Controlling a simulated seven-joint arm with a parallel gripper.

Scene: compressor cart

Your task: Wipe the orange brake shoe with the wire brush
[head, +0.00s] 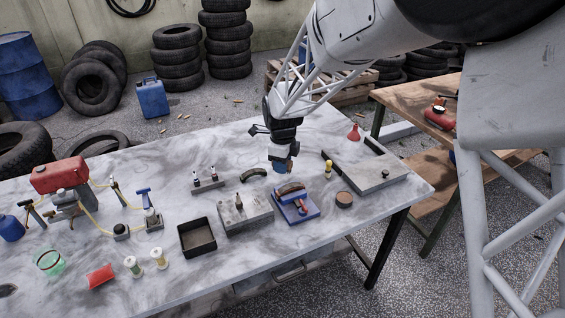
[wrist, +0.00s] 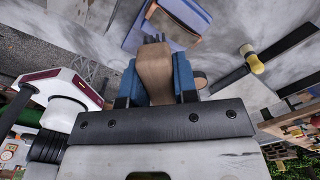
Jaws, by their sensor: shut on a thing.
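My gripper (head: 281,162) is above the marble-patterned table, pointing down. In the wrist view its blue fingers (wrist: 157,78) are shut on the tan wooden handle of the wire brush (wrist: 154,66). Dark bristles stick out past the fingertips. In the head view the brush is mostly hidden by the gripper. A curved orange-brown brake shoe (head: 290,188) sits on a blue holder (head: 300,214) just below and slightly right of the gripper. The holder also shows at the top of the wrist view (wrist: 185,14), with the shoe (wrist: 150,9) partly cut off. The brush appears apart from the shoe.
A grey block (head: 245,216) and a black tray (head: 197,238) stand left of the holder. A dark curved shoe (head: 254,174) lies behind. A round brown tin (head: 344,199), a yellow-topped item (head: 328,169) and a grey plate (head: 365,177) are at right.

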